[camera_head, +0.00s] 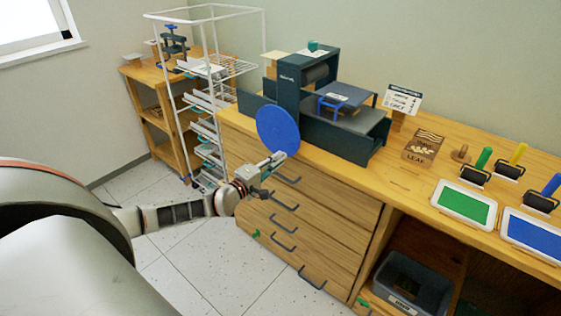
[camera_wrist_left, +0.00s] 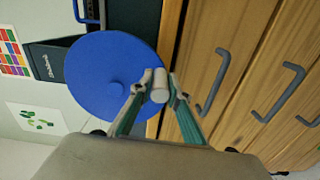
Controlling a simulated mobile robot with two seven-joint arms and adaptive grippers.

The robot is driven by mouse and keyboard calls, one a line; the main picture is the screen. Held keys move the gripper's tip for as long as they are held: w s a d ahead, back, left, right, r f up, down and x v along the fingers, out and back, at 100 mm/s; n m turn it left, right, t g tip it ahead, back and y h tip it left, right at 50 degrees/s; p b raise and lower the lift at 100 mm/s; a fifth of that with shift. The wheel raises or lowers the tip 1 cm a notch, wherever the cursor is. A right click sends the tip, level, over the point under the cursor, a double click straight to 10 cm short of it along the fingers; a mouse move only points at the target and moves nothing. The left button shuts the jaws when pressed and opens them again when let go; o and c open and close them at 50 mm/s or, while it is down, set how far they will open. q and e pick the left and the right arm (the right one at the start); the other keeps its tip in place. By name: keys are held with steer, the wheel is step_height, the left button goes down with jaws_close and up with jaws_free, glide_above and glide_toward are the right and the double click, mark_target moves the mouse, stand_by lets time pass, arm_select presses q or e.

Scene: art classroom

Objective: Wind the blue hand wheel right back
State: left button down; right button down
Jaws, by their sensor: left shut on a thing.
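The blue hand wheel (camera_head: 278,131) is a flat disc on the near left side of the dark printing press (camera_head: 290,96), at the edge of the wooden counter. In the left wrist view the wheel (camera_wrist_left: 108,78) shows its hub and a pale round handle (camera_wrist_left: 159,86) near its rim. My left gripper (camera_head: 270,163) is at the wheel's lower edge. In the left wrist view its fingers (camera_wrist_left: 158,88) are shut on the pale handle. My right gripper is not in view.
Drawers with dark handles (camera_head: 284,222) lie below the wheel, close to my left arm. A white wire rack (camera_head: 205,110) stands to the left. Ink trays (camera_head: 465,204) with rollers and a leaf block (camera_head: 423,147) are on the counter at right.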

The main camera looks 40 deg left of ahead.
arm_select(q)
steer(key=shift+a+f+m, duration=0.3)
steer(key=shift+a+m, duration=0.2)
steer(key=shift+m, duration=0.2)
steer(key=shift+a, duration=0.1)
steer(key=c, duration=1.9)
jaws_free()
steer(key=shift+a, duration=0.1)
steer(key=s, duration=0.8)
steer(key=s+a, duration=0.1)
steer(key=s, duration=0.3)
steer(key=shift+d, duration=0.1)
